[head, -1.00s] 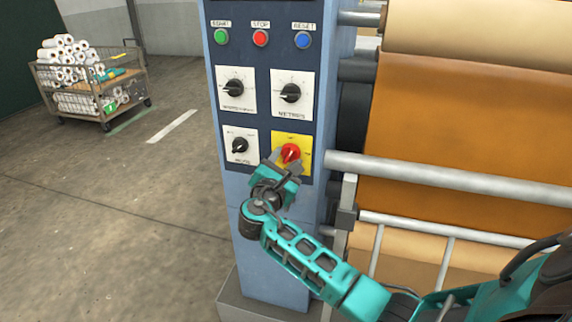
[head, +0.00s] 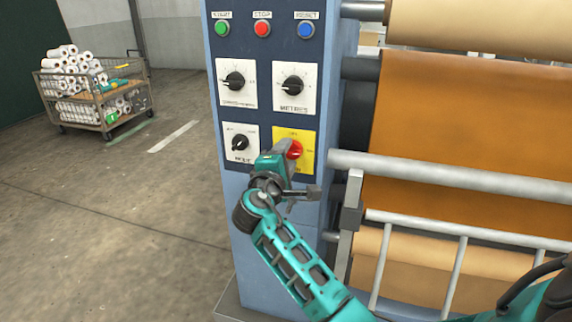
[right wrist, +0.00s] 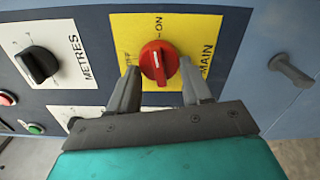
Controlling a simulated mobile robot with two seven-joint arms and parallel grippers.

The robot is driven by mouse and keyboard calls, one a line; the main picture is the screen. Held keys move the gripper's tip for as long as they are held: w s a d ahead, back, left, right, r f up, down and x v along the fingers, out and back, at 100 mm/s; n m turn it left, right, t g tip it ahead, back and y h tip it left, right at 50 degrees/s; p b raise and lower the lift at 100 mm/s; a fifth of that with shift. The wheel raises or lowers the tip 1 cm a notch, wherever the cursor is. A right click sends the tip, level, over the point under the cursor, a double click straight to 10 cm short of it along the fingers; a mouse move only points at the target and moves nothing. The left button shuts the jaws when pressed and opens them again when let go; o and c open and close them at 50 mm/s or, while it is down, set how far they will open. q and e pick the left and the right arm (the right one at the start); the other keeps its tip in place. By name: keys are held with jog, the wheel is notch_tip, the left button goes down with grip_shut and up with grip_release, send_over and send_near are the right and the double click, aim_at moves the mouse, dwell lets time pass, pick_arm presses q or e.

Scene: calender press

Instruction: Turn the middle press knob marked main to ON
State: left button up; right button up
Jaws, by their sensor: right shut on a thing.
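The red main knob (head: 294,150) sits on a yellow plate (head: 307,143) at the lower right of the panel's knobs, not in the middle. In the right wrist view the knob (right wrist: 158,62) has a white line running roughly toward the ON label (right wrist: 158,24); OFF is at the left, partly hidden by a finger. My right gripper (head: 288,152) is at the knob, turned sideways. In the wrist view its fingers (right wrist: 160,80) are on both sides of the knob, shut on it. My left gripper is not in view.
Black knobs on white plates, such as the metres knob (head: 292,83), are close above and left. Green, red and blue buttons (head: 262,29) line the panel top. Press rollers and a rail (head: 450,178) stand at right. A cart of rolls (head: 95,92) is far left; floor between is clear.

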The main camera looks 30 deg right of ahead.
jog(key=shift+f+m+b, duration=0.1)
jog(key=shift+m+b, duration=0.4)
jog(key=shift+m, duration=0.4)
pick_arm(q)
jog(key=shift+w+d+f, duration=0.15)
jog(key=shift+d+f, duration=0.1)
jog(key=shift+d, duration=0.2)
pick_arm(e)
jog(key=shift+m, duration=0.3)
jog(key=o, duration=1)
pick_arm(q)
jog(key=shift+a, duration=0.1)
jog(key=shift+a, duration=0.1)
